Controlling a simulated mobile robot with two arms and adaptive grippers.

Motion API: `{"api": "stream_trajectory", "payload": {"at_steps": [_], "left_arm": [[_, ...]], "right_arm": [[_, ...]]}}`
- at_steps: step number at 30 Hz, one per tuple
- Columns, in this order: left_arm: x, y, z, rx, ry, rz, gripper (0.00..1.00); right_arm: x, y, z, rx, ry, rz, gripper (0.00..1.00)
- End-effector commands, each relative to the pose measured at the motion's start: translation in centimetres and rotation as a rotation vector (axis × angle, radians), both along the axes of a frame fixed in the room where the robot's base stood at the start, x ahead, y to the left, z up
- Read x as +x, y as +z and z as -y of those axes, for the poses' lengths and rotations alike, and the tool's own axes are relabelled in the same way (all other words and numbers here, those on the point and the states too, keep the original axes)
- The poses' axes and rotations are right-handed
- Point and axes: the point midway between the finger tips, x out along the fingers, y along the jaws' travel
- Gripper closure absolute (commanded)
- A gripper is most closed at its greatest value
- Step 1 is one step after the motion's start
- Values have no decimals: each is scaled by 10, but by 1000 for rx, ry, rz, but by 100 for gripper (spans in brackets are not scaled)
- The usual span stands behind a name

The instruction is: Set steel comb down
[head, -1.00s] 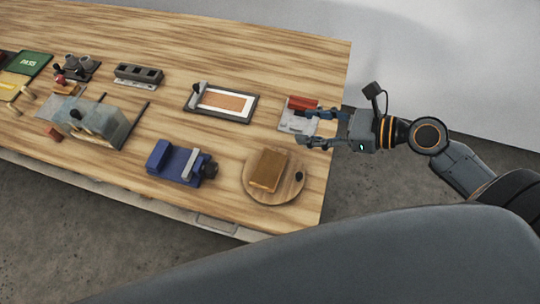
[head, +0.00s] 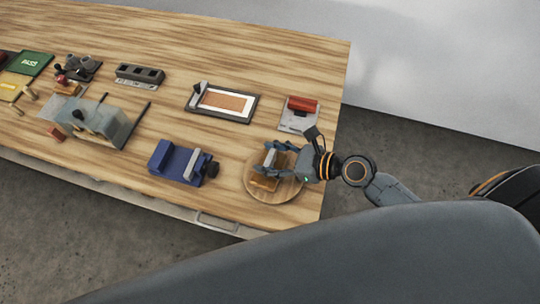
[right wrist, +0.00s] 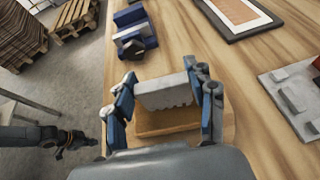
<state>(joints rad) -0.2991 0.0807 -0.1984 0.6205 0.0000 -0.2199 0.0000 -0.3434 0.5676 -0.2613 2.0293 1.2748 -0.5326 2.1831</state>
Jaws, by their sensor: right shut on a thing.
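My right gripper (head: 268,162) is over the wooden block at the table's near right, its fingers closed on the steel comb. In the right wrist view the steel comb (right wrist: 165,94) is a pale grey plate with a toothed lower edge, held between the two fingers of the gripper (right wrist: 167,100). The wooden block (right wrist: 166,122) lies just beneath the teeth; I cannot tell whether they touch. In the head view the block (head: 265,184) sits on a round wooden board (head: 287,192), partly covered by my gripper.
A blue vise-like tool (head: 178,163) stands left of the board. A framed panel (head: 222,102) and a grey plate with a red roller-like piece (head: 299,114) lie behind. A clear box (head: 98,120) stands further left. The table's right edge is close to the board.

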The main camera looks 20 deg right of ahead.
Motion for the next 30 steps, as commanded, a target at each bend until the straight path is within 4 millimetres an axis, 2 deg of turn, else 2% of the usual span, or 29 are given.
{"api": "stream_trajectory", "payload": {"at_steps": [8, 9, 12, 24, 30], "left_arm": [[-1, -1, 0, -1, -1, -1, 100], [-1, -1, 0, -1, -2, -1, 100], [-1, -1, 1, -1, -2, -1, 100], [-1, 0, 1, -1, -2, -2, 100], [-1, -8, 1, -1, -2, -2, 100]], "right_arm": [[0, -1, 0, 1, 0, 1, 81], [0, -2, 0, 1, 0, -1, 43], [0, -2, 0, 0, 0, 0, 23], [-1, 1, 1, -1, 0, -1, 22], [-20, 9, 23, -4, 2, -3, 22]]}}
